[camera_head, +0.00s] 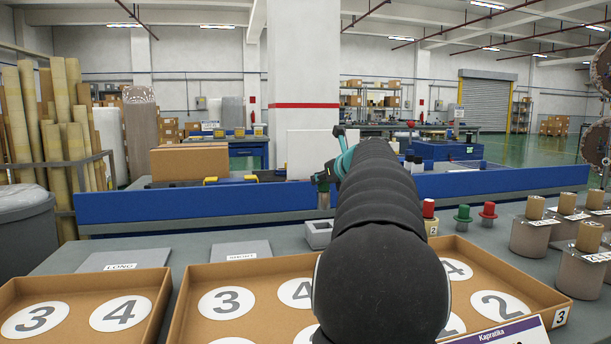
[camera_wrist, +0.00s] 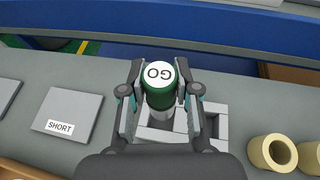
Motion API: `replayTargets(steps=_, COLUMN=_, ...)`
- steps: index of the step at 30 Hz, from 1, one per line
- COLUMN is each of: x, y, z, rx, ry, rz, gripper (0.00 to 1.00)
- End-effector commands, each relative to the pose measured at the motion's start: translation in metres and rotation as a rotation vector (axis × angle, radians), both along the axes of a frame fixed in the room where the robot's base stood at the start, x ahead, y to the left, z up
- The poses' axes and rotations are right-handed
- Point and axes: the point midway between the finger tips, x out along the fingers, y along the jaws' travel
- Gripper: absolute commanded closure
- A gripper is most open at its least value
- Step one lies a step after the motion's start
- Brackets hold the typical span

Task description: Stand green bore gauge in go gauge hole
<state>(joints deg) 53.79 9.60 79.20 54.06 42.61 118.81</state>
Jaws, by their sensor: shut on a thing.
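The green bore gauge, its white top marked GO, is upright between my fingers in the wrist view (camera_wrist: 160,88). My gripper (camera_wrist: 162,95) is shut on its green part. In the head view my gripper (camera_head: 326,180) is partly hidden behind my dark arm. The gauge's grey lower end (camera_head: 323,201) hangs below it there. A light grey gauge block (camera_head: 318,232) sits on the table below, and it also shows in the wrist view (camera_wrist: 215,110). The gauge's lower end appears above the block in the head view. The fingers and gauge hide part of the block's openings.
A grey plate marked SHORT (camera_wrist: 75,118) lies left of the block. Tan rolls (camera_wrist: 272,153) stand at right. Red and green gauges (camera_head: 463,218) stand right of my arm. Cardboard trays (camera_head: 240,272) with numbered circles are in front. A blue barrier (camera_head: 200,203) runs behind.

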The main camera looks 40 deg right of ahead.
Motion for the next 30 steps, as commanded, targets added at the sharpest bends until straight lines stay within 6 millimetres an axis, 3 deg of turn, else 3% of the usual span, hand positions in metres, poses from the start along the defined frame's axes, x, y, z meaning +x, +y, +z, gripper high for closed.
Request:
replayTargets(steps=8, x=0.000, y=0.000, z=-0.013, rx=0.000, ry=0.000, rz=0.001, gripper=1.00)
replayTargets(steps=30, x=-0.002, y=-0.002, z=-0.074, rx=0.000, ry=-0.001, rz=-0.004, gripper=1.00)
